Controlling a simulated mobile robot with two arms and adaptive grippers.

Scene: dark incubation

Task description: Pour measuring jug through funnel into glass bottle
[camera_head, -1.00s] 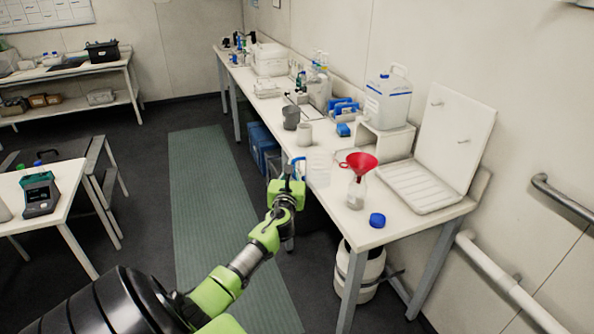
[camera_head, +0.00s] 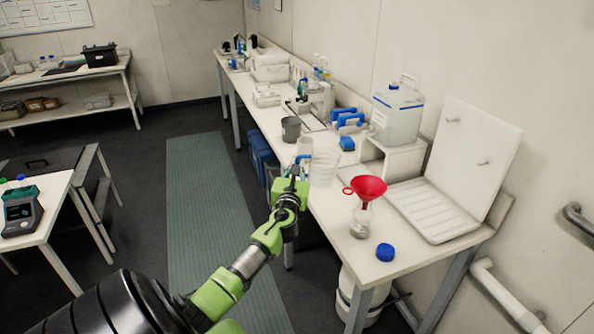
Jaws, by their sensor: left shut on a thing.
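My left gripper (camera_head: 291,186) is shut on the blue handle of the clear measuring jug (camera_head: 324,168). The jug is held up at the bench's front edge, left of the funnel and apart from it. What is in the jug cannot be made out. The red funnel (camera_head: 369,187) sits in the mouth of the clear glass bottle (camera_head: 359,224), which stands upright on the white bench (camera_head: 330,208). A blue cap (camera_head: 385,252) lies on the bench in front of the bottle. My right gripper is not in view.
A white drying rack with an upright back panel (camera_head: 479,150) stands right of the bottle. A large carboy (camera_head: 397,112) stands on a white riser (camera_head: 398,163) behind. A grey cup (camera_head: 291,129) and blue racks (camera_head: 349,119) are farther along the bench.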

